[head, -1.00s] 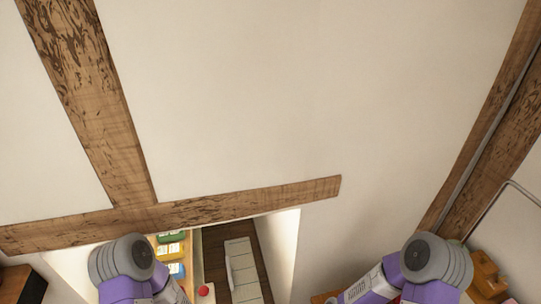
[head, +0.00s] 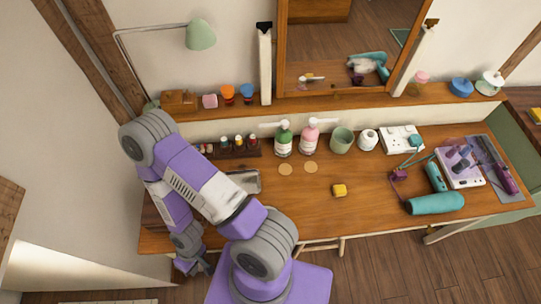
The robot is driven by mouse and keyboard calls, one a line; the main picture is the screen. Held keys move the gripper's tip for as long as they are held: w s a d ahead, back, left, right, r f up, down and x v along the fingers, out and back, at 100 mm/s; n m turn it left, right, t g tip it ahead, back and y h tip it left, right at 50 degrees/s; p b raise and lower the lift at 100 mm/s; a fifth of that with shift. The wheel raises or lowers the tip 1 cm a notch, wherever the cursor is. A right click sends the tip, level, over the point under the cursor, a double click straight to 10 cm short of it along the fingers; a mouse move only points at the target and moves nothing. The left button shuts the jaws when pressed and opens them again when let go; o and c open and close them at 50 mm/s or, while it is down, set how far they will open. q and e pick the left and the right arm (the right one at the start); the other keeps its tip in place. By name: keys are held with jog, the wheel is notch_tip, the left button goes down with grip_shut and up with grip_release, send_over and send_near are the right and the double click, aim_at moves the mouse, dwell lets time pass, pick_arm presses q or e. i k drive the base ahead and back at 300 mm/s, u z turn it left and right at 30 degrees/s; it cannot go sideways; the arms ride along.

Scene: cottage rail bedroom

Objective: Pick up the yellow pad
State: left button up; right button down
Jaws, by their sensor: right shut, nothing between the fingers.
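My right gripper (head: 197,268) is low at the left, beside the desk's front left edge, well away from the pad. It is small and dark in the view; it is shut and empty. My left gripper is not in view.
Green and pink pump bottles (head: 310,139) stand behind two round coasters (head: 285,169). A green cup (head: 342,141) is right of them. A teal hair dryer (head: 435,203) lies right of the pad. A metal tray (head: 246,181) is left. Desk around the pad is clear.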

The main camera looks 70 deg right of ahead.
aim_at(339, 190)
jog(key=z, duration=0.05)
jog(key=k, duration=0.7)
jog(key=z, duration=2.75)
